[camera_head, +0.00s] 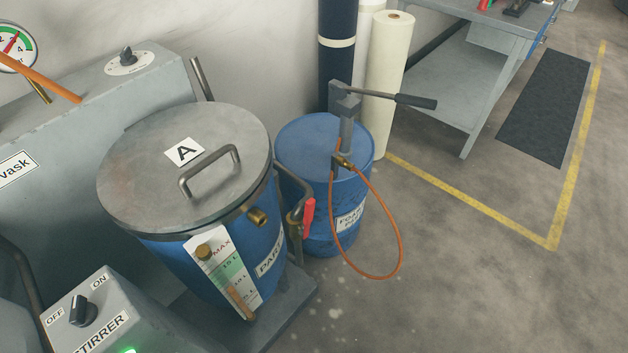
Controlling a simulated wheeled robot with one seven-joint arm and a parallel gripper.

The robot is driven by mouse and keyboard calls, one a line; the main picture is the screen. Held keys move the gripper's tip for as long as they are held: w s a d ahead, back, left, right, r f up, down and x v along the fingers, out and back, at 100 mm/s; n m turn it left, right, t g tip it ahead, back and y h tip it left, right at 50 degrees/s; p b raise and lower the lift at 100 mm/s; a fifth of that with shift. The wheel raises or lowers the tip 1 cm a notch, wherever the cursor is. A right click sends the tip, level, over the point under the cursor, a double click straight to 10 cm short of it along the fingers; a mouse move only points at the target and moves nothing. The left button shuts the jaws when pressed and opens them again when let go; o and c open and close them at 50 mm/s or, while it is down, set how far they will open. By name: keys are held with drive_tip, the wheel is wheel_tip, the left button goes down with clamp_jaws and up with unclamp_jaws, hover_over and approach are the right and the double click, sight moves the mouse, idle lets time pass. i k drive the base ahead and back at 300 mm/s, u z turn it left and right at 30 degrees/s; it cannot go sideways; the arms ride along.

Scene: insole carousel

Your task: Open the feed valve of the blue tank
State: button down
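A blue tank (190,262) with a grey lid (222,121) stands at the left centre. The lid has an "A" label and a bar handle, and it sits closed. A grey pipe (292,177) bends down at the tank's right side. A valve with a red lever (308,218) sits on this pipe; the lever stands nearly upright, close beside the pipe. I cannot tell from this view whether the valve is open or shut. A level gauge marked MAX (229,277) is on the tank's front. My gripper is not in view.
A blue drum (300,143) with a hand pump (347,107) stands just behind the valve. Its orange hose (400,237) loops out to the right. A grey stirrer box (117,317) is at the lower left.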

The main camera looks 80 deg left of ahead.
sight(309, 207)
drive_tip(key=u, duration=1)
drive_tip(key=k, duration=0.1)
drive_tip(key=u, duration=0.4)
drive_tip(key=i, duration=0.65)
drive_tip(key=u, duration=0.15)
drive_tip(key=k, duration=0.8)
drive_tip(key=z, duration=0.2)
drive_tip(key=i, duration=0.8)
drive_tip(key=u, duration=0.1)
